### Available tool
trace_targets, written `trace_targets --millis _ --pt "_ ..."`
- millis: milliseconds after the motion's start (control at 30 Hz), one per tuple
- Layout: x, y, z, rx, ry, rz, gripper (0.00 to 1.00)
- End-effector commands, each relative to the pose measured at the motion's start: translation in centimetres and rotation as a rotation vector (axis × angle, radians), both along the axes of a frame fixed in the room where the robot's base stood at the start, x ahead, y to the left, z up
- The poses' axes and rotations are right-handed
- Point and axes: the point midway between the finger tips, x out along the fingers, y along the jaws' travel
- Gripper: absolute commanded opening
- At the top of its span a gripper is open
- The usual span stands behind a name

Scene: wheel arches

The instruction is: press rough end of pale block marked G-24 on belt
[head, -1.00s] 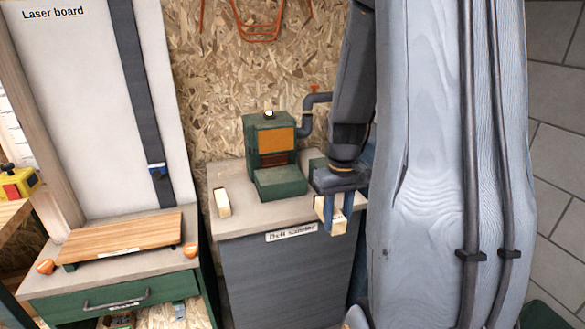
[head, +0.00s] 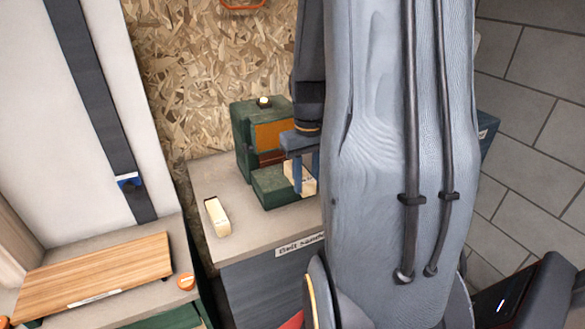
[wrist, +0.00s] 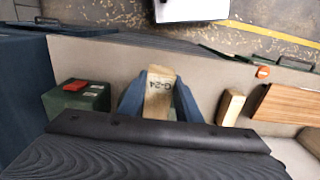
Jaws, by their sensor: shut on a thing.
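My gripper (head: 302,174) is shut on a pale wooden block (head: 306,180). The wrist view shows the block (wrist: 158,94) between the fingers, with "G-24" readable on its face. The sander is a green machine (head: 243,143) with an upright orange belt (head: 270,136) and a green ledge (head: 275,188) in front. The gripper and block are at the right of the ledge, in front and to the right of the belt. My arm hides part of that area. I cannot tell which end is rough, and no contact with the belt shows.
A second pale block (head: 217,217) lies on the grey bench top (head: 245,222), left of the sander. A wooden board (head: 95,275) lies on the left bench. A green box with a red top (wrist: 75,92) shows in the wrist view. The bench front is labelled.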

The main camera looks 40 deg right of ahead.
Motion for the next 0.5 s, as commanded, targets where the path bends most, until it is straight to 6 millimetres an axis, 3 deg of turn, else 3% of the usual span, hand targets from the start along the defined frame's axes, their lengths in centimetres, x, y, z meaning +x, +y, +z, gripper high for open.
trace_targets --millis 167,500 --pt "0.0 -0.3 -0.5 0.000 0.000 -0.007 0.08" --pt "0.5 -0.6 -3.4 0.000 0.000 -0.011 0.08"
